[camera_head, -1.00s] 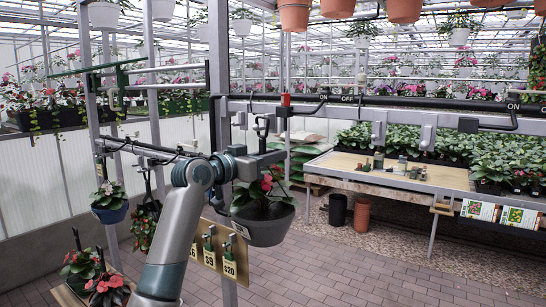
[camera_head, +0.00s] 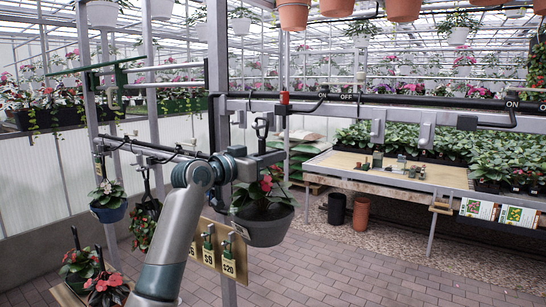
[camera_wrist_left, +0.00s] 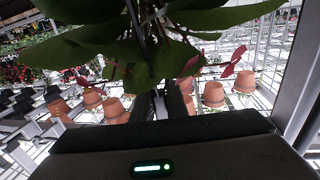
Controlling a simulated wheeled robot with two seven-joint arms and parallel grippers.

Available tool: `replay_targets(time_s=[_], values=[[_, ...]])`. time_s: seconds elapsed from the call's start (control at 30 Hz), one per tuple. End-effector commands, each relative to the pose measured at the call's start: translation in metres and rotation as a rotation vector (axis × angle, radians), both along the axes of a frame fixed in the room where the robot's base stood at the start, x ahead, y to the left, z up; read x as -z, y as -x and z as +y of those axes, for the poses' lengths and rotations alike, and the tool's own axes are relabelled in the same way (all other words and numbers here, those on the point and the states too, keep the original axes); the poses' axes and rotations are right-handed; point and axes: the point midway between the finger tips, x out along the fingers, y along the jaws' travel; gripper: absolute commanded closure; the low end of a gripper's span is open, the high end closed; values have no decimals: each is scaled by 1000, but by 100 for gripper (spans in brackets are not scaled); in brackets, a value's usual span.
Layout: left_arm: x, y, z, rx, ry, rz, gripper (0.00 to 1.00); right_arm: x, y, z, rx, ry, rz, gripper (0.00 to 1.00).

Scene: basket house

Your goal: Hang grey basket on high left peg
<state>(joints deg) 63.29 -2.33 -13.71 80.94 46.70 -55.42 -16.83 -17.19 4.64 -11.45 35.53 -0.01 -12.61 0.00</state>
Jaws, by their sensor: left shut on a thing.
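The grey basket (camera_head: 268,232), with green leaves and red flowers, hangs upright in mid-air in the head view. My left gripper (camera_head: 268,158) is shut on its dark hanger stem, above the plant; the hanger's hooked top (camera_head: 262,122) rises above the fingers. A light peg (camera_head: 240,119) on the high rail shows just left of that hook; I cannot tell the gap in depth or whether they touch. In the left wrist view the leaves (camera_wrist_left: 150,52) fill the top and the left gripper's fingers (camera_wrist_left: 174,100) close around the stem. My right gripper is in neither view.
Other pegs (camera_head: 378,132) stand along the high black rail (camera_head: 400,101). A lower rail at left bears a blue basket (camera_head: 109,212).

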Motion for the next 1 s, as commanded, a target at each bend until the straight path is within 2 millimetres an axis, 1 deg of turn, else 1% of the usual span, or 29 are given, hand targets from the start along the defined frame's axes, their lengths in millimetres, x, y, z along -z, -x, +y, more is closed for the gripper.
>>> replay_targets(time_s=[0.03, 0.37, 0.87, 0.9, 0.97, 1.0], values=[[-2, 1, 0, 0, 4, -6, 100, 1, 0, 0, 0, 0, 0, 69], [5, 0, 0, 0, 4, -6, 100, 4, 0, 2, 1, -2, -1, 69], [5, 0, 0, 0, 4, -6, 100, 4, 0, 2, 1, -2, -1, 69], [5, 0, 0, 0, 4, -6, 78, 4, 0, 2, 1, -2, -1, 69], [5, 0, 0, 0, 3, -6, 66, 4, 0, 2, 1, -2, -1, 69], [6, 0, 0, 0, 2, -5, 66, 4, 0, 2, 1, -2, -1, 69]])
